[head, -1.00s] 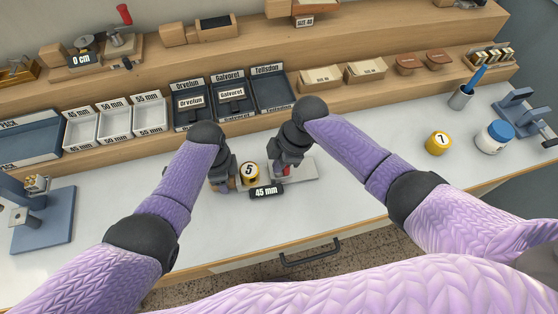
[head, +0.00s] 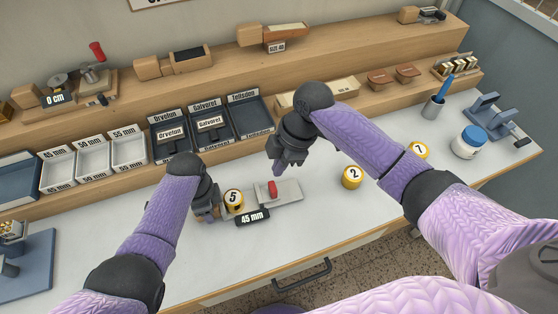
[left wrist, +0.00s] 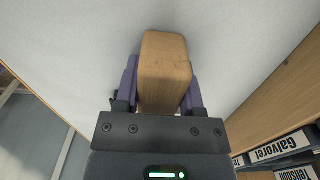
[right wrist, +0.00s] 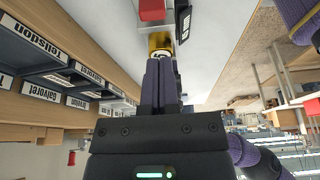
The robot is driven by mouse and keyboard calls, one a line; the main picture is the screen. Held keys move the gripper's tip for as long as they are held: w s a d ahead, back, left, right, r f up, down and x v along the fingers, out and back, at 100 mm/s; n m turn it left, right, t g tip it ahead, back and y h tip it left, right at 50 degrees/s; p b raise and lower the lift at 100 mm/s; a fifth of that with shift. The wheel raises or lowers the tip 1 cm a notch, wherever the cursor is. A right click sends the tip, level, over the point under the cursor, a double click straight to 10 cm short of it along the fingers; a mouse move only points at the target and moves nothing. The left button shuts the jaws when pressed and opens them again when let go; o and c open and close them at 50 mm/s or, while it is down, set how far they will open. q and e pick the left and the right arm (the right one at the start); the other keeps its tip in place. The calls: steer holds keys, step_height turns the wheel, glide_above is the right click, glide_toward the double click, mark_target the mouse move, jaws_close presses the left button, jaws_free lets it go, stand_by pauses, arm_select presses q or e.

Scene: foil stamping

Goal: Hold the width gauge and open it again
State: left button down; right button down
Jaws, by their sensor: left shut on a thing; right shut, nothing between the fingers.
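The width gauge lies on the white bench, with a pale metal plate (head: 289,192), a red knob (head: 272,188) and a black display (head: 252,217) reading 45 mm. A yellow roll marked 5 (head: 234,200) stands between the plate and my left gripper. My left gripper (head: 207,211) is shut on the gauge's wooden block (left wrist: 164,72), which fills the space between its fingers. My right gripper (head: 284,168) is shut and empty, raised behind the red knob and apart from it. The red knob also shows in the right wrist view (right wrist: 152,10), beyond the closed fingers (right wrist: 162,85).
Yellow rolls marked 2 (head: 352,177) and apparently 1 (head: 418,150), a white jar with a blue lid (head: 469,142) and a pen cup (head: 434,106) are to the right. The bench front is clear.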

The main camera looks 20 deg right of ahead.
arm_select(q)
steer(key=shift+c, duration=0.6)
jaws_free()
arm_select(e)
steer(key=shift+v, duration=1.05)
